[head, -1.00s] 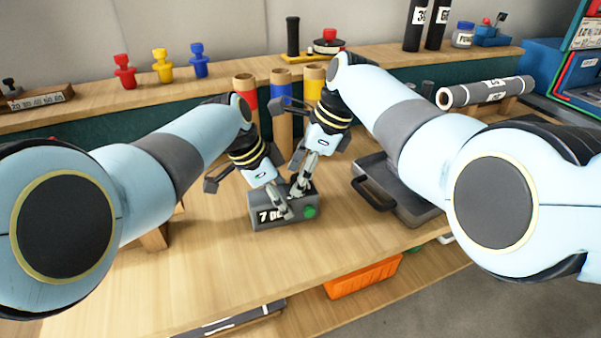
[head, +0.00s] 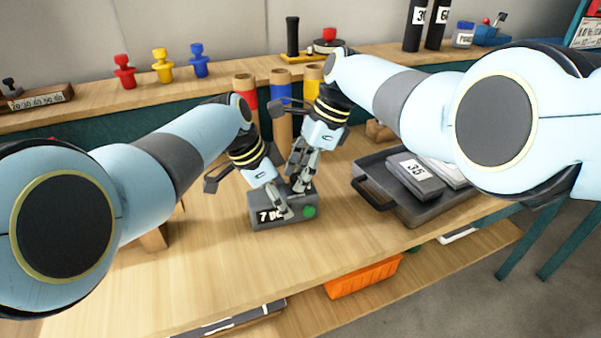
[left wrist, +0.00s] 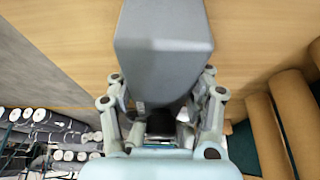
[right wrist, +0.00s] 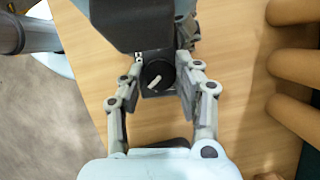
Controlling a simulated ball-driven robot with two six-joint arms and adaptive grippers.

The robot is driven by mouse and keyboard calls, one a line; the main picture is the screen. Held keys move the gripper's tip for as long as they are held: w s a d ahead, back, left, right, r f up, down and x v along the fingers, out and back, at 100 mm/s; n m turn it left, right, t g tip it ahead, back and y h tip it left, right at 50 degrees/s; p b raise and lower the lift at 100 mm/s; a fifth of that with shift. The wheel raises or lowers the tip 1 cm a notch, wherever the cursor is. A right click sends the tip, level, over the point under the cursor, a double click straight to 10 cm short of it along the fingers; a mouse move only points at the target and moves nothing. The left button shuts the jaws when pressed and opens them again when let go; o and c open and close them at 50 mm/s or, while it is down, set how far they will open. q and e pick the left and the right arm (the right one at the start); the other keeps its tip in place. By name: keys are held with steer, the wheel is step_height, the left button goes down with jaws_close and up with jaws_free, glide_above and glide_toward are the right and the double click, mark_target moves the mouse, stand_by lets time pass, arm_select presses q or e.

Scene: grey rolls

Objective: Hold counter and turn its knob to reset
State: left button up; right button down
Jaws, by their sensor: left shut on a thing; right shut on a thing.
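The counter (head: 262,223) is a dark grey box on the wooden table, with a white-on-black number display that is partly covered and a green button (head: 309,211) on its right. My left gripper (head: 284,208) is shut on the counter's body, which fills the upper middle of the left wrist view (left wrist: 163,70). The black knob (right wrist: 156,78) with a white pointer mark shows between the fingers of my right gripper (right wrist: 160,85) in the right wrist view. The right gripper is shut on this knob. In the head view my right gripper (head: 301,182) hides the knob.
A grey tray (head: 372,193) with a box marked 36 (head: 414,171) stands right of the counter. Upright rolls with red, blue and yellow bands (head: 245,90) stand close behind my grippers. An orange bin (head: 363,278) is below the front edge. The table's front left is clear.

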steer(key=shift+w+n+g, duration=0.1)
steer(key=shift+n+g, duration=0.2)
steer(key=shift+n, duration=0.5)
steer(key=c, duration=1)
jaws_free()
steer(key=shift+o, duration=0.2)
steer(key=v, duration=1.2)
steer(key=shift+a, duration=0.1)
